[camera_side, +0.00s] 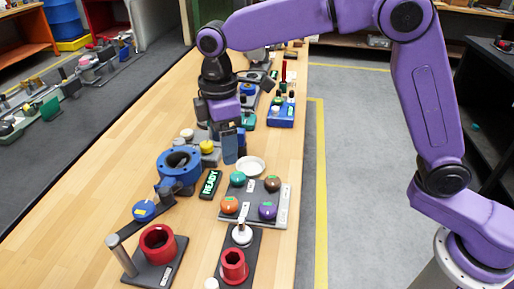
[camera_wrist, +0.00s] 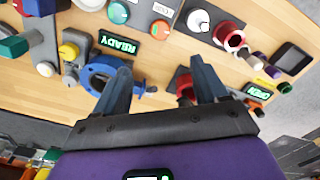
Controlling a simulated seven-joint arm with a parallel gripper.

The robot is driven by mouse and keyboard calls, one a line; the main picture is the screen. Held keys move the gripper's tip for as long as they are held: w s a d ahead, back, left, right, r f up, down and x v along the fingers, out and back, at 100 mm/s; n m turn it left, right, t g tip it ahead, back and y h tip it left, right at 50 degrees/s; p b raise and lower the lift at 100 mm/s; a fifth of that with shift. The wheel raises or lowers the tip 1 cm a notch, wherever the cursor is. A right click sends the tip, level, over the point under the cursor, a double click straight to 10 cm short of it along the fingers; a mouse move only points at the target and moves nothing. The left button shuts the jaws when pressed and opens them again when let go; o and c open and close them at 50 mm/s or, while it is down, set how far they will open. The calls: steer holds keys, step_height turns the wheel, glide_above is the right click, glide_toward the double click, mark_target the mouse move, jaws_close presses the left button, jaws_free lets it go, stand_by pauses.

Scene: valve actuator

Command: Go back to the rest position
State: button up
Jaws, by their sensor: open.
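My gripper (camera_side: 226,145) hangs over the wooden bench in the side view, pointing down, just right of and behind the blue flanged valve body (camera_side: 178,168). In the wrist view my gripper (camera_wrist: 163,78) shows two dark blue fingers spread apart with nothing between them but bench top. The valve body (camera_wrist: 100,77) also shows there, partly behind the left finger. A sign reading READY (camera_side: 210,184) lies beside the valve body; it also shows in the wrist view (camera_wrist: 118,42).
A button panel (camera_side: 272,192) with several coloured knobs, a white dish (camera_side: 250,166), a red cup (camera_side: 158,243), a red hex piece (camera_side: 233,265) and a blue cap (camera_side: 144,210) crowd the near bench. A blue box (camera_side: 281,115) stands farther back. Bare wood runs along the bench's left side.

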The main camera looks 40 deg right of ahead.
steer(key=s+d+f+m, duration=0.1)
steer(key=s+d+f, duration=0.1)
steer(key=s+d, duration=1)
steer(key=s+d+f+m, duration=0.1)
steer(key=s+d+f, duration=0.1)
steer(key=s+d, duration=1)
steer(key=s, duration=0.4)
steer(key=shift+f+m, duration=0.15)
steer(key=shift+m, duration=0.25)
steer(key=shift+w+d, duration=0.1)
